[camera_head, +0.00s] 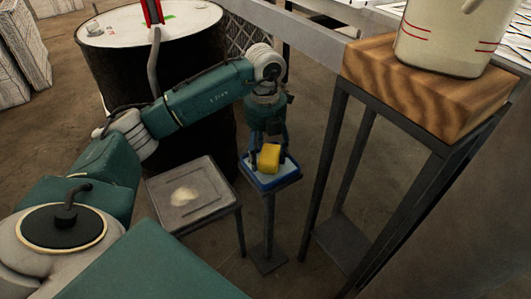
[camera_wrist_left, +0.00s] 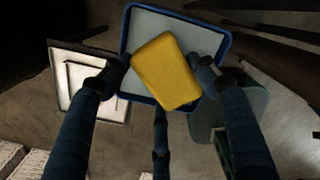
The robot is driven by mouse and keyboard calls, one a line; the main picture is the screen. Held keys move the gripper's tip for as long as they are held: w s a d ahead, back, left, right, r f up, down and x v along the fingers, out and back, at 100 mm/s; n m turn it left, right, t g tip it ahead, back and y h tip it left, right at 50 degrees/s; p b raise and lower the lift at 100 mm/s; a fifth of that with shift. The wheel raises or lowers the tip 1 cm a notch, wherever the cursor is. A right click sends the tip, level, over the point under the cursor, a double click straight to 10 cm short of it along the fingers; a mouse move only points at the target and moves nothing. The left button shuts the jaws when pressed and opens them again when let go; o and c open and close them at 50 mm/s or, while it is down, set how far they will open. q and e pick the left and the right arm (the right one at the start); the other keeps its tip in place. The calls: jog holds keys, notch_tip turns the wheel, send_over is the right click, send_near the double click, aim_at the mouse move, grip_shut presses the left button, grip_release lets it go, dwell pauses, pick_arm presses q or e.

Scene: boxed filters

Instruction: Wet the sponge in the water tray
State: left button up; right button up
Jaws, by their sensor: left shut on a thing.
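A yellow sponge (camera_head: 268,157) is between the fingers of my left gripper (camera_head: 268,147), which is shut on it. In the left wrist view the sponge (camera_wrist_left: 166,72) sits tilted between the two fingertips (camera_wrist_left: 160,75). The water tray is blue-rimmed (camera_head: 262,186) and stands on a small stand. In the wrist view the tray (camera_wrist_left: 127,40) lies behind the sponge, its pale inside showing around it. The sponge is over or in the tray; I cannot tell whether it touches the bottom. My right gripper is not in view.
A low grey table (camera_head: 215,208) with a pale patch on it stands left of the tray. A dark drum (camera_head: 165,95) is behind my left arm. A tall stand with a wooden block (camera_head: 430,88) and a cream container (camera_head: 450,40) is at the right.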

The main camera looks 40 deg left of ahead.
pick_arm(q)
jog(key=shift+s+d+f, duration=0.25)
jog(key=shift+d+f, duration=0.05)
jog(key=shift+f, duration=0.35)
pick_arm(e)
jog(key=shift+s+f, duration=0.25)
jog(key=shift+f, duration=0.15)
pick_arm(q)
jog(key=shift+f, duration=0.1)
jog(key=shift+w+a+f, duration=0.1)
jog(key=shift+w, duration=0.15)
jog(key=shift+a, duration=0.1)
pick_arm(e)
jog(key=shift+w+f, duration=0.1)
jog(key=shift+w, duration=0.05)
pick_arm(q)
jog(key=shift+r, duration=0.2)
jog(key=shift+a, duration=0.1)
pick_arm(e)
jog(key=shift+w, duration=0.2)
pick_arm(q)
jog(key=shift+a, duration=0.1)
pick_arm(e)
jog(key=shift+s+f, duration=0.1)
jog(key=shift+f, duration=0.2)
pick_arm(q)
jog(key=shift+r+p, duration=0.15)
jog(key=shift+p, duration=0.2)
